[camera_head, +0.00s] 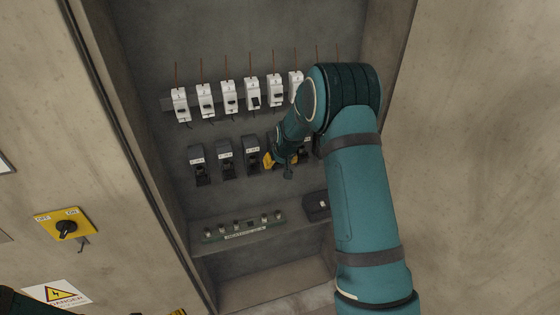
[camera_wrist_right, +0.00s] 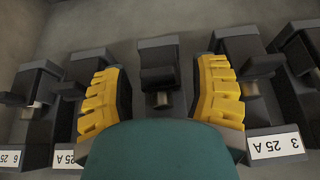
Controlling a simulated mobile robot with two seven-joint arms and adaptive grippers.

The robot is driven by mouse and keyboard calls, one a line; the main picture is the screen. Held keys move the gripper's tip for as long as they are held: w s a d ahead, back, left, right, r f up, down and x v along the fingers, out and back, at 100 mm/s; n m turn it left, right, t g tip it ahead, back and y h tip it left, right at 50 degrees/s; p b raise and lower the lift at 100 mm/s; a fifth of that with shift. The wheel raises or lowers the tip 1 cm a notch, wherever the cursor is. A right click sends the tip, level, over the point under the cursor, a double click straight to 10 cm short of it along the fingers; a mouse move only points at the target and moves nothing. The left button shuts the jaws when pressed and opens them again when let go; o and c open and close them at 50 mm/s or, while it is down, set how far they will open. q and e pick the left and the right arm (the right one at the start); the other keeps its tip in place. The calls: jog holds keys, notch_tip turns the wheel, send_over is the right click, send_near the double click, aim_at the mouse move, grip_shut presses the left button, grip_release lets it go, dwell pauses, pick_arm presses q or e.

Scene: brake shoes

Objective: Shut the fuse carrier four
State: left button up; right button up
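A row of dark fuse carriers runs across the cabinet's middle. My right gripper (camera_head: 277,160) is at the row, right of the third carrier (camera_head: 250,158). In the right wrist view its yellow-padded fingers (camera_wrist_right: 161,88) are spread apart. Between them stands a dark carrier (camera_wrist_right: 158,75) with a pale metal piece below it. It lies between the one labelled 3 (camera_wrist_right: 240,45) and the 25 A one on the left, so it appears to be number four. Its label is hidden by my gripper body. I cannot tell if the fingers touch it. Only a yellow tip of my left gripper (camera_head: 179,312) shows.
White breakers (camera_head: 228,97) line the upper rail. A terminal strip (camera_head: 243,230) and a small dark box (camera_head: 316,206) sit below. A yellow rotary switch plate (camera_head: 65,225) is on the left panel. The cabinet's side walls bound the space.

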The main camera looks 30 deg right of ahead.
jog(key=shift+r, duration=0.1)
jog(key=v, duration=1.2)
jog(key=s+a+f+g+y+b, duration=0.1)
jog(key=s+a+f+b, duration=0.1)
jog(key=s+a+f, duration=0.5)
jog(key=s+a+f+n+y+b, duration=0.1)
jog(key=s+a+f+b, duration=0.1)
jog(key=a+f, duration=0.65)
jog(key=s+a+f+g+y+b, duration=0.1)
jog(key=s+a+f+b, duration=0.2)
jog(key=f, duration=0.8)
jog(key=s+a+f+y, duration=0.1)
jog(key=s+a+f, duration=0.1)
jog(key=s+a, duration=0.2)
jog(key=s+a+f+g+y+b, duration=0.1)
jog(key=s+a+f, duration=0.2)
jog(key=s, duration=0.4)
jog(key=shift+a+f+b, duration=0.25)
jog(key=shift+a+b, duration=0.05)
jog(key=shift+a, duration=0.45)
